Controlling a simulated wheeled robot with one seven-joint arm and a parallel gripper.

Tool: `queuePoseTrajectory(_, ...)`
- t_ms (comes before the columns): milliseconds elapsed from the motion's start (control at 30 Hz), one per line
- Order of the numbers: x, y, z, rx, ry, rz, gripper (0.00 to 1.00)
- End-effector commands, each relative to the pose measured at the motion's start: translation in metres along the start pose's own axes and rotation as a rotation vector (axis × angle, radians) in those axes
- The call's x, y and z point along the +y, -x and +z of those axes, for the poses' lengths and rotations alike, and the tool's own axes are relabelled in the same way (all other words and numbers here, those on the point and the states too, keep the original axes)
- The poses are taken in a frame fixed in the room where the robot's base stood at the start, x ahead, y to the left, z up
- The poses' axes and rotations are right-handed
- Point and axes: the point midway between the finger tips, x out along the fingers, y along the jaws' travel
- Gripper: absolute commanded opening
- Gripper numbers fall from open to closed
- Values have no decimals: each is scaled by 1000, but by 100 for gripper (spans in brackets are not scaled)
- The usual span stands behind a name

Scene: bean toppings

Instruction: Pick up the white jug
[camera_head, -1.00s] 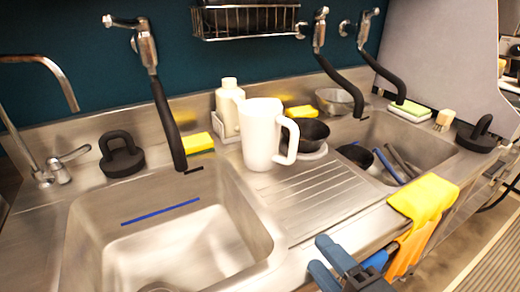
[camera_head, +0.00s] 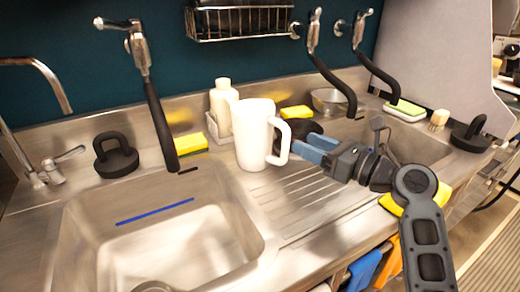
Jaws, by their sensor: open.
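The white jug (camera_head: 253,135) stands upright on the steel drainboard between the two sinks, with its handle (camera_head: 280,142) facing right. My gripper (camera_head: 304,148) is open, with blue fingers pointing left toward the handle. It is just right of the jug, and whether a finger touches the handle cannot be told. My arm and gripper hide most of the dark bowl behind and part of the right sink.
A white bottle (camera_head: 222,105) stands behind the jug on the left, near yellow sponges (camera_head: 192,142). The left sink (camera_head: 180,235) is open at the front left. A wire rack (camera_head: 240,22) hangs on the wall above. Black faucet hoses (camera_head: 160,125) hang over the sinks.

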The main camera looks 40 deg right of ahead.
Motion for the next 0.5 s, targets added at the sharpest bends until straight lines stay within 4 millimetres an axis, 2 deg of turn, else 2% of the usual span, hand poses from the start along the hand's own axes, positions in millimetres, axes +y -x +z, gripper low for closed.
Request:
queuePoseTrajectory(133,-8,-1,14,-4,-67,37,54)
queuePoseTrajectory(500,-8,-31,15,-3,-79,43,54)
